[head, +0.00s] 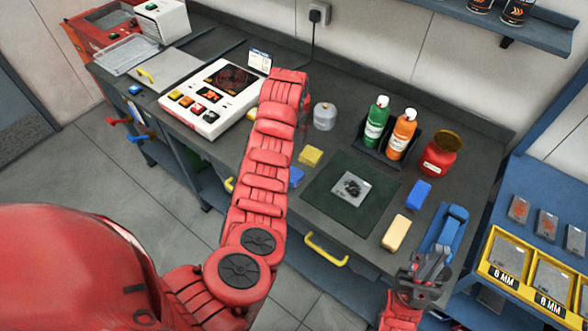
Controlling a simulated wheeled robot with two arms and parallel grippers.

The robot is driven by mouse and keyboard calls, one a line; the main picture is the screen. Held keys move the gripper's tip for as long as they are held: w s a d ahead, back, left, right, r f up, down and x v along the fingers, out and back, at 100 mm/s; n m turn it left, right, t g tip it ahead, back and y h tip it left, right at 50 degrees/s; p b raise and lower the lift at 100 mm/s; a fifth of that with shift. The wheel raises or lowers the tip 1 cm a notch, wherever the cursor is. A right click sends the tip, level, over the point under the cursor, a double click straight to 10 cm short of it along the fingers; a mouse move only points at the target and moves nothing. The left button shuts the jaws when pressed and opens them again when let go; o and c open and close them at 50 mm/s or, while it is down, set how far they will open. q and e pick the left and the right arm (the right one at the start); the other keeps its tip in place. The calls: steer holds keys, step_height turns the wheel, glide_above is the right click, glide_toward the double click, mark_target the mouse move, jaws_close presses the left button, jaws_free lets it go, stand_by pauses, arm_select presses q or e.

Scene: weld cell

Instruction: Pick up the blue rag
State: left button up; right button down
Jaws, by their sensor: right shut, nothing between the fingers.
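Several blue pieces lie on the dark workbench (345,222), and I cannot tell for sure which is the rag. A small blue folded piece (419,194) lies right of the dark green mat (318,196). Another blue piece (296,177) lies left of the mat, partly hidden behind my red arm. A longer blue object (450,228) lies at the bench's right end. My right gripper (428,268) is shut and empty at the bench's front right, just in front of the long blue object. My left gripper does not show.
A yellow block (396,233) lies near the right gripper. Green (376,124) and orange (401,134) bottles and a red container (439,156) stand behind. A blue rack with yellow bins (507,262) stands at right. My red arm crosses the bench's middle.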

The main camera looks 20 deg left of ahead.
arm_select(q)
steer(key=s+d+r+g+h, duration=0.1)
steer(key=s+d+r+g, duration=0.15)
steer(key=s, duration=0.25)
steer(key=b, duration=0.6)
glide_above(292, 174)
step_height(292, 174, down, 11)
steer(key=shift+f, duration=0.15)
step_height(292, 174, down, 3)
steer(key=p, duration=0.3)
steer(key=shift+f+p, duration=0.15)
steer(key=shift+p, duration=0.25)
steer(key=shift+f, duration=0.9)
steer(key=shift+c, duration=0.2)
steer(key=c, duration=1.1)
